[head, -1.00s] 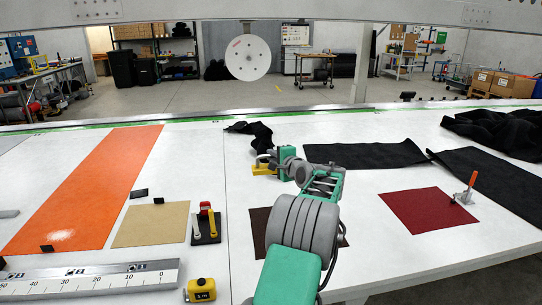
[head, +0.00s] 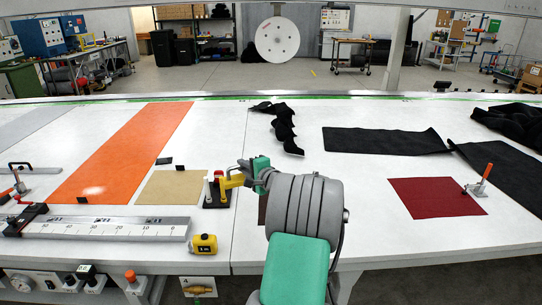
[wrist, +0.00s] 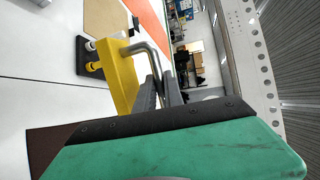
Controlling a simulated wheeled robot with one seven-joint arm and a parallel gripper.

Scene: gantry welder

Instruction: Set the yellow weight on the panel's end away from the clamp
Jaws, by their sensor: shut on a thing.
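The yellow weight (head: 233,181) has a bent metal handle and is in my gripper (head: 247,174), beside or above the black-based stand in the head view. In the wrist view the weight (wrist: 119,82) is held at its handle by my gripper (wrist: 162,92). I cannot tell its exact height over the table. A dark red panel (head: 425,198) lies flat to the right, with an orange-handled clamp (head: 481,182) at its right end. Its left end is bare. A brown panel (wrist: 45,147) shows at the lower left of the wrist view; my arm mostly hides it in the head view.
The stand's black base (head: 216,201) is next to a tan panel (head: 170,188). A steel ruler bar (head: 105,228) and yellow tape measure (head: 203,244) lie in front. Black cloth (head: 283,128) lies behind; a black strip (head: 385,141) lies behind the red panel. White table is clear between them.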

